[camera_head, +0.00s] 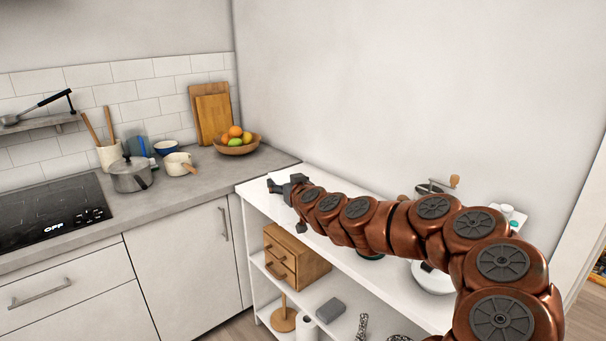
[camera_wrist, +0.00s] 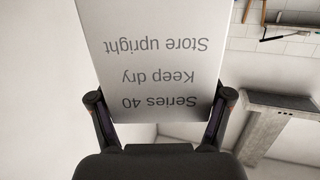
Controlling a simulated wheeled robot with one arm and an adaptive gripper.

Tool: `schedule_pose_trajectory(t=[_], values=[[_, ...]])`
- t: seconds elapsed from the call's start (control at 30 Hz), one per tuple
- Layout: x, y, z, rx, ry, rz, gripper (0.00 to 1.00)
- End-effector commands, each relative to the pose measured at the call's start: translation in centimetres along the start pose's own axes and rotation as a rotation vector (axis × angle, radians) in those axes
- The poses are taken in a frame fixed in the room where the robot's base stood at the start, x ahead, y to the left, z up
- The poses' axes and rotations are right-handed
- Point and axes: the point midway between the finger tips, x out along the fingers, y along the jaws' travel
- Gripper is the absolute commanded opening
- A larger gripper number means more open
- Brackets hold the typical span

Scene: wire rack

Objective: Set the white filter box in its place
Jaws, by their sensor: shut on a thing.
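The white filter box (camera_wrist: 150,60) fills the upper middle of the wrist view. Its printed face, reading "Series 40", "Keep dry" and "Store upright", appears upside down there. My gripper (camera_wrist: 158,112) is shut on it, with one dark finger on each side of its lower end. In the head view my gripper (camera_head: 273,186) is at the left end of the white rack's top (camera_head: 330,247), near the counter corner. I cannot make out the box against the pale background there. Whether it touches the rack is not clear. Its place is not marked in view.
My arm crosses above the rack top and hides much of it. A white round appliance (camera_head: 432,277) stands towards the right of the rack. A wooden drawer box (camera_head: 297,257) and a grey block (camera_head: 330,309) are on lower shelves. The counter (camera_head: 205,182) holds a fruit bowl (camera_head: 236,148) and pots.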

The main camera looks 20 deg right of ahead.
Motion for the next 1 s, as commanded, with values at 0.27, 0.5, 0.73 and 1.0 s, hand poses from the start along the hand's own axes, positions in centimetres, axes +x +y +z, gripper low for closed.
schedule_pose_trajectory(t=[0.27, 0.5, 0.73, 1.0], values=[[1.6, -1.7, 1.4, 0.000, 0.001, 0.030, 0.27], [1.5, -1.7, 1.1, -0.002, 0.003, 0.029, 0.27], [1.5, -1.7, 1.3, -0.002, 0.000, 0.027, 0.27], [2.0, -1.8, 4.4, 0.003, -0.001, 0.027, 0.27]])
